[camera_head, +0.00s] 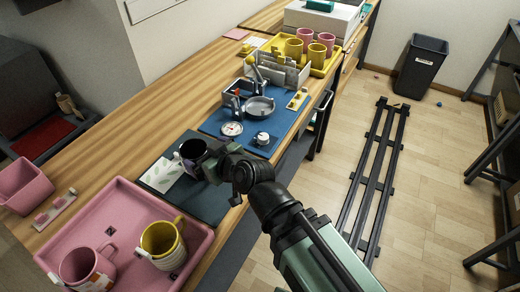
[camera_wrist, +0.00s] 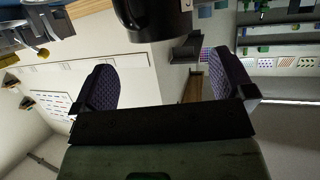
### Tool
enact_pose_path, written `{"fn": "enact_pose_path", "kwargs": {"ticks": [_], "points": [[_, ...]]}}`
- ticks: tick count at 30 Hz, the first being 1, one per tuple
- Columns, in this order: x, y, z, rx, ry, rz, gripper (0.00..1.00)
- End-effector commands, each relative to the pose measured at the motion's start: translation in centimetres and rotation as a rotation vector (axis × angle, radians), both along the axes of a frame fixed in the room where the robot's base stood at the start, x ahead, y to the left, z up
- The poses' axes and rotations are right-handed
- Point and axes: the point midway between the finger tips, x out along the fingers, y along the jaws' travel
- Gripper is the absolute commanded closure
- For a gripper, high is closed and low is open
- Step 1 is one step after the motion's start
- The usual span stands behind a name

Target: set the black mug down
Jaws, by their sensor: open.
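The black mug (camera_head: 190,149) stands at the far end of my gripper over the dark mat (camera_head: 208,205) in the head view. Its base on the mat is partly hidden by my gripper, so I cannot tell if it touches. In the wrist view the black mug (camera_wrist: 152,18) shows at the top edge, cut off by the frame. My gripper (camera_wrist: 165,70) is open, with its two patterned fingers wide apart. The mug sits beyond the fingertips, with a visible gap to them. The gripper also shows in the head view (camera_head: 206,164).
A pink tray (camera_head: 80,222) with a pink mug (camera_head: 88,268) and a yellow mug (camera_head: 163,242) is near left. A blue mat (camera_head: 222,122) with a steel pan (camera_head: 259,107) and a dial (camera_head: 231,129) lies beyond. A yellow tray (camera_head: 328,67) holds several mugs.

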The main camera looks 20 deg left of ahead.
Motion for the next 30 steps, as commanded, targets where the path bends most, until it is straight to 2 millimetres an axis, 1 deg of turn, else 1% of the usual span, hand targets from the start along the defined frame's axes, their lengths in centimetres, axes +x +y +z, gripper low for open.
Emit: {"fn": "enact_pose_path", "kwargs": {"ticks": [2, 4, 5, 7, 8, 9, 11, 12, 14, 15, 16, 18, 20, 21, 22, 23, 24, 26, 30], "points": [[0.5, -0.4, -0.2, -0.010, 0.007, -0.009, 0.00], [2.4, -2.2, -1.0, -0.053, 0.039, -0.044, 0.00], [3.7, -3.6, -1.6, -0.084, 0.064, -0.070, 0.00], [7.3, -8.4, -3.5, -0.183, 0.152, -0.162, 0.00], [9.0, -11.2, -4.4, -0.235, 0.204, -0.216, 0.00], [11.0, -15.5, -5.7, -0.307, 0.286, -0.301, 0.00], [13.2, -22.6, -7.5, -0.415, 0.427, -0.448, 0.00], [14.0, -27.4, -8.5, -0.480, 0.525, -0.552, 0.00], [14.1, -34.1, -9.6, -0.560, 0.670, -0.702, 0.00], [13.7, -37.9, -10.1, -0.603, 0.760, -0.797, 0.00], [13.3, -40.4, -10.3, -0.630, 0.821, -0.859, 0.00], [12.1, -44.7, -10.5, -0.674, 0.935, -0.975, 0.00], [11.3, -46.8, -10.6, -0.695, 0.996, -1.035, 0.00], [11.0, -47.5, -10.6, -0.704, 1.017, -1.056, 0.00], [10.9, -47.8, -10.6, -0.709, 1.026, -1.066, 0.00], [10.8, -47.9, -10.6, -0.710, 1.030, -1.069, 0.02], [10.8, -47.9, -10.6, -0.710, 1.031, -1.068, 0.08], [10.8, -47.8, -10.6, -0.710, 1.028, -1.066, 0.16], [10.9, -47.7, -10.6, -0.709, 1.027, -1.064, 0.16]]}}
